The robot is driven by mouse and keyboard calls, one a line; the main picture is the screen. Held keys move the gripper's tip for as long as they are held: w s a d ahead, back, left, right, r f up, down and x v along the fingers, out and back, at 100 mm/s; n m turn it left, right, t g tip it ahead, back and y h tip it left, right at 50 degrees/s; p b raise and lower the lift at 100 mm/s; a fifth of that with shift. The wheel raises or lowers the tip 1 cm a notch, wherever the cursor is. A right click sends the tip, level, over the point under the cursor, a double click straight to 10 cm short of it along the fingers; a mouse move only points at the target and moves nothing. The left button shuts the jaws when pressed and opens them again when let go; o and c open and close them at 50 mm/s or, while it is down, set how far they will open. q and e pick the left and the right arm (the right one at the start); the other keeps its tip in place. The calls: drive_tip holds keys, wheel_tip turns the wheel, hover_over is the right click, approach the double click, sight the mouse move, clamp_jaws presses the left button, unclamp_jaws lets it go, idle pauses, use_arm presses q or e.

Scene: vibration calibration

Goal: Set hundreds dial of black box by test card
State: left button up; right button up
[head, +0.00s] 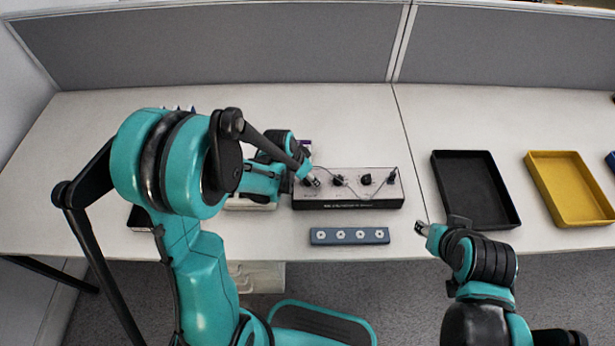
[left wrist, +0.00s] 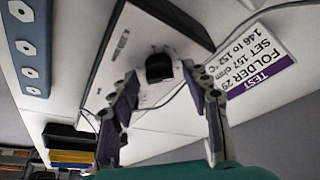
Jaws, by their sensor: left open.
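The black box (head: 345,203) lies on the table in the head view, with a pale top and a row of dark dials (head: 366,178). My left gripper (head: 311,181) is over the box's left end. In the left wrist view its fingers (left wrist: 165,108) are open and apart, with a black dial (left wrist: 158,68) showing between and beyond them; contact cannot be told. The test card (left wrist: 265,68), white with a purple band, appears upside down beside the box and reads "FOLDER 29, SET 157 ohm, 146 to 152 °C". My right gripper (head: 422,229) is at the table's front edge, seemingly empty; its jaws are unclear.
A blue-grey strip with several white hexagonal pieces (head: 349,236) lies in front of the box. A black tray (head: 437,185) and a yellow tray (head: 547,190) stand to the right. A grey partition (head: 230,48) runs along the back.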

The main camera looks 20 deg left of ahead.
use_arm(q)
clamp_jaws()
drive_tip(key=shift+n, duration=0.3)
drive_tip(key=n+y, duration=0.1)
drive_tip(key=n, duration=0.1)
drive_tip(key=n+y+b, duration=0.1)
drive_tip(key=n, duration=0.2)
drive_tip(key=shift+d+t, duration=0.2)
drive_tip(key=shift+t, duration=0.2)
drive_tip(key=n+y, duration=0.1)
drive_tip(key=n, duration=0.2)
drive_tip(key=n+y, duration=0.1)
drive_tip(key=n, duration=0.2)
drive_tip(key=shift+d+g+b, duration=0.1)
drive_tip(key=shift+g+b, duration=0.2)
drive_tip(key=shift+g, duration=0.1)
drive_tip(key=shift+y, duration=0.3)
